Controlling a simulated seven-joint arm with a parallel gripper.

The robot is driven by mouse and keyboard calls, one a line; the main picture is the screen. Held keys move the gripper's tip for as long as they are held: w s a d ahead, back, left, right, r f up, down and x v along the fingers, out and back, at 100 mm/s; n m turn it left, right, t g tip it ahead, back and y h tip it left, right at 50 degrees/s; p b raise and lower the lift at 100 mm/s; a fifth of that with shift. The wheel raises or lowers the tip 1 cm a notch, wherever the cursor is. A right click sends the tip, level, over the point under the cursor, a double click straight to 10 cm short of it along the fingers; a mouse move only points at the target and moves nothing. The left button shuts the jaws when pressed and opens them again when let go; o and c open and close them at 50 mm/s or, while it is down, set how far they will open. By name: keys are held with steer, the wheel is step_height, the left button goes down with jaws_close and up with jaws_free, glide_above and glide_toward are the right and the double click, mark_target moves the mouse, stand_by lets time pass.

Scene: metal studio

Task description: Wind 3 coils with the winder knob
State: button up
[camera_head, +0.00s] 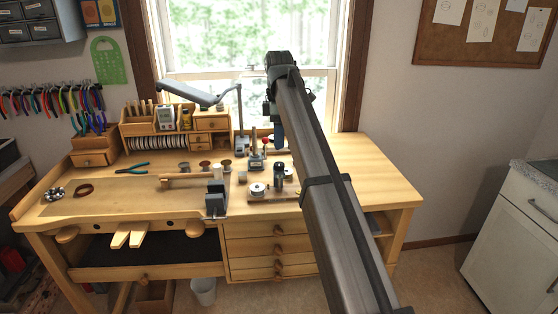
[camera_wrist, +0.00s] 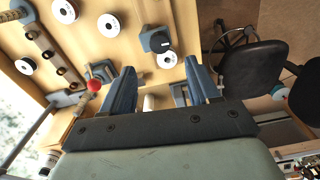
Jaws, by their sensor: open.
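My gripper (camera_head: 279,136) hangs above the right back part of the workbench (camera_head: 375,180), beside the small devices. In the wrist view its two blue fingers (camera_wrist: 160,84) are apart, with nothing held between them. A small dark device with a round top (camera_head: 279,172) stands on the bench below and near my gripper. A white disc on a base (camera_head: 258,189) is just left of it. A red ball knob (camera_head: 266,140) tops a lever near my gripper; it also shows in the wrist view (camera_wrist: 94,85).
A dark metal block (camera_head: 215,200) stands at the bench front. The bench's right end is clear. A black chair (camera_wrist: 255,68) shows in the wrist view.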

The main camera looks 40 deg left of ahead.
mark_target(279, 164)
step_height(279, 164, down, 9)
steer(key=shift+r, duration=0.15)
stand_by(0.4)
steer(key=c, duration=1)
